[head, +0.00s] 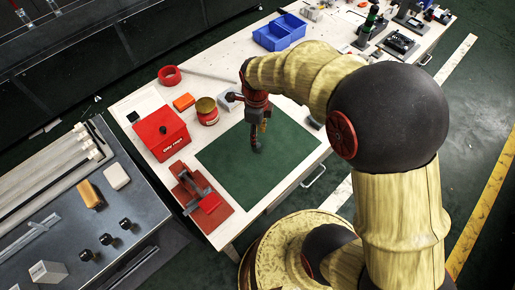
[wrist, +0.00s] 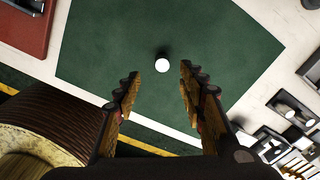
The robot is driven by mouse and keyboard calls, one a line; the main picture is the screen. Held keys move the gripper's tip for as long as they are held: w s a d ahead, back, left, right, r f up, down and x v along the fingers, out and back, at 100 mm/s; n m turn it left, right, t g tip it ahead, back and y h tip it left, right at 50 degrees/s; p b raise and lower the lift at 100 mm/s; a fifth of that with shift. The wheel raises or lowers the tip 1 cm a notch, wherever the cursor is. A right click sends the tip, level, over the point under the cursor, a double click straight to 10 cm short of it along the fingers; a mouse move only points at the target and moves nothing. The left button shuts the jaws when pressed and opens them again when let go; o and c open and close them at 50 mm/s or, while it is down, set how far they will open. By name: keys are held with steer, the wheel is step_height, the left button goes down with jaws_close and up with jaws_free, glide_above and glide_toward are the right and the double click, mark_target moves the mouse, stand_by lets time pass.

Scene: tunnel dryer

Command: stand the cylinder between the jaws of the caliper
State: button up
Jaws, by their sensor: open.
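The cylinder (wrist: 162,66) shows in the wrist view as a small round white top, with a dark patch just behind it, over the green mat (wrist: 220,40). My gripper (wrist: 158,78) is open, with one finger on each side of the cylinder in the picture and neither touching it. In the head view my gripper (head: 258,140) points down over the mat, and I cannot make out the cylinder there. A red base with grey bars (head: 197,189), which looks like the caliper, lies left of the mat's near corner. Its jaws are too small to read.
On the pale bench, a red box (head: 160,132), a red jar with a brassy lid (head: 207,110), an orange block (head: 184,102) and a red ring (head: 169,76) stand left of the mat. Blue bins (head: 279,33) stand behind. Most of the mat is clear.

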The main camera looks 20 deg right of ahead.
mark_target(258, 148)
steer(key=f+b, duration=0.1)
steer(key=f, duration=0.1)
steer(key=f+b, duration=0.1)
steer(key=f, duration=0.2)
steer(key=f+b, duration=0.1)
steer(key=f, duration=0.2)
steer(key=shift+w+d, duration=0.1)
steer(key=shift+d, duration=0.15)
steer(key=shift+r, duration=0.15)
steer(key=c, duration=0.3)
jaws_close()
